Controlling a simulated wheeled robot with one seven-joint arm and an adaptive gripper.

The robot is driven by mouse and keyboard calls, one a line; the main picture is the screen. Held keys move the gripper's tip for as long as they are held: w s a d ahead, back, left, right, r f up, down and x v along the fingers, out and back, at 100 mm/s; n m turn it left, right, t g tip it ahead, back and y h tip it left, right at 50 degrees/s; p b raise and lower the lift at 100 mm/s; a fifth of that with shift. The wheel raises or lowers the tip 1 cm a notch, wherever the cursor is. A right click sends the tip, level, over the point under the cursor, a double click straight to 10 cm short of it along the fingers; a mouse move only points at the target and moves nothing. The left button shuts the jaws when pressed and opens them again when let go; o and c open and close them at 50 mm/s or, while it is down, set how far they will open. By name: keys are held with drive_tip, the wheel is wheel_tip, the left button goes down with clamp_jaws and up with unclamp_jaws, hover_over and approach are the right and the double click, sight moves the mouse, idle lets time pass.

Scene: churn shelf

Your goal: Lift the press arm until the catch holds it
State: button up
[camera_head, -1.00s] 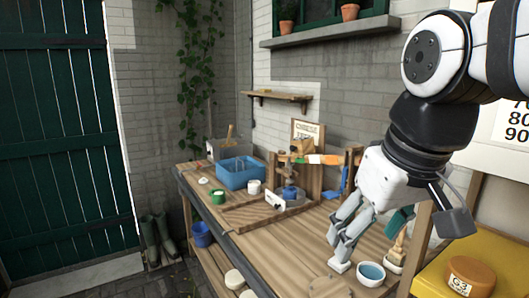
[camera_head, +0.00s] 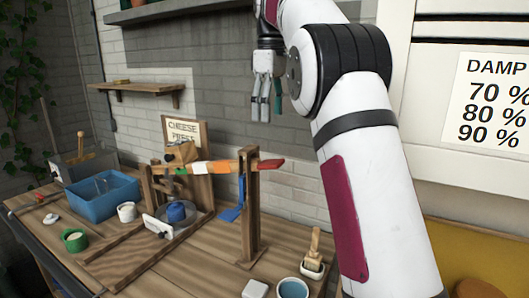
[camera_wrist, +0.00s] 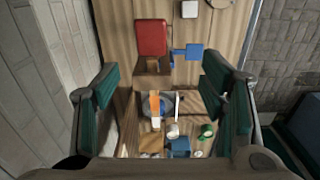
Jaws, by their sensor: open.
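The press arm (camera_head: 222,167) is a bar with orange, white and green bands and a red end (camera_head: 270,164). In the head view it lies nearly level across the cheese press, passing the upright wooden post (camera_head: 250,215). A blue piece (camera_head: 233,208), possibly the catch, shows by the post. My gripper (camera_head: 265,115) hangs above the red end, fingers down, open and empty, apart from the bar. In the wrist view my fingers (camera_wrist: 160,85) are spread wide, with the red end (camera_wrist: 151,38) beyond them near the top. The blue piece (camera_wrist: 187,52) is beside it.
A sign (camera_head: 185,131) and brick wall are behind.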

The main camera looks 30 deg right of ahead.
sight(271, 161)
drive_tip(key=f, duration=0.4)
drive_tip(key=w+f+p, duration=0.1)
drive_tip(key=f, duration=0.4)
drive_tip(key=d+f+p, duration=0.1)
drive_tip(key=f, duration=0.4)
drive_tip(key=shift+w+f, duration=0.1)
drive_tip(key=shift+w, duration=0.05)
drive_tip(key=shift+c, duration=0.6)
